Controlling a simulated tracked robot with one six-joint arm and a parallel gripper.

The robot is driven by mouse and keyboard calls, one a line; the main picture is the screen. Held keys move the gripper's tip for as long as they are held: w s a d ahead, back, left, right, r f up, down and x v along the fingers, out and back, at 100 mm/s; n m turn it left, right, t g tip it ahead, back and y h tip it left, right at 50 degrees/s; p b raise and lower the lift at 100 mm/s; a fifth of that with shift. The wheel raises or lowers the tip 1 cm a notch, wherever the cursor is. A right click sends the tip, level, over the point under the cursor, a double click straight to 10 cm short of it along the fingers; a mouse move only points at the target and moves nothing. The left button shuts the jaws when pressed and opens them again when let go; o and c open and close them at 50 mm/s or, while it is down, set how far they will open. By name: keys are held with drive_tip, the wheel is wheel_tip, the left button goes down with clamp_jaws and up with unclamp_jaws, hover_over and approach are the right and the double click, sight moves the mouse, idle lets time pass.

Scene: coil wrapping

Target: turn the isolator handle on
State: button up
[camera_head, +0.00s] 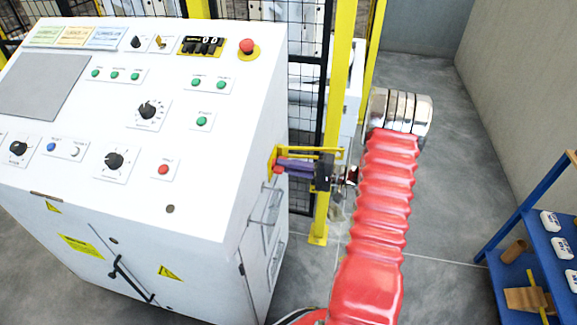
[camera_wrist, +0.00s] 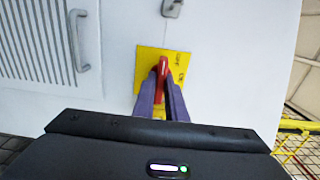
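The red isolator handle (camera_wrist: 163,66) sits on a yellow plate (camera_wrist: 146,60) on the white cabinet's side. In the wrist view it stands roughly upright in the picture. The plate's small lettering at its right is too small to read. My gripper (camera_wrist: 163,78) has its two purple fingers on either side of the handle, close against it, and appears shut on it. In the head view my gripper (camera_head: 284,168) reaches left to the cabinet side. There the handle (camera_head: 277,170) shows only as a bit of red at the fingertips, beside the plate's yellow edge.
The white control cabinet (camera_head: 215,185) fills the left. A metal pull handle (camera_wrist: 82,40) and a vent are left of the plate, and a latch (camera_wrist: 172,8) is above it. A yellow post (camera_head: 335,120) and mesh fence stand behind my arm. A blue shelf (camera_head: 528,225) is at right.

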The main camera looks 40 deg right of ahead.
clamp_jaws()
